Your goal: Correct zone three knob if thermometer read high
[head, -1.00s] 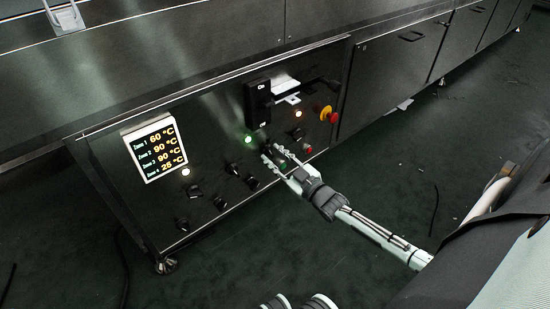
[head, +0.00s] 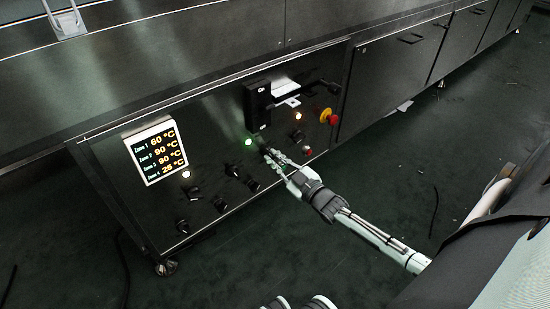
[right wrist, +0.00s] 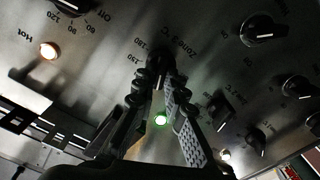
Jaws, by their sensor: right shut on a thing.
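My right gripper (head: 271,156) is at the dryer's dark control panel. In the right wrist view its fingers (right wrist: 158,86) are shut on a black knob (right wrist: 162,66). Printing beside this knob seems to read "Zone 3 °C", but the digit is blurred; the knob's setting is hard to read. In the head view the fingers largely hide the knob. The lit temperature display (head: 156,150) shows Zone 1 60 °C, Zone 2 90 °C, Zone 3 90 °C and Zone 4 25 °C.
Several other black knobs (head: 252,185) sit left of the gripper. A green lamp (head: 248,142), a black switch box (head: 257,105) and a red-and-yellow emergency button (head: 329,116) are close by. The dark floor (head: 345,265) before the panel is mostly clear.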

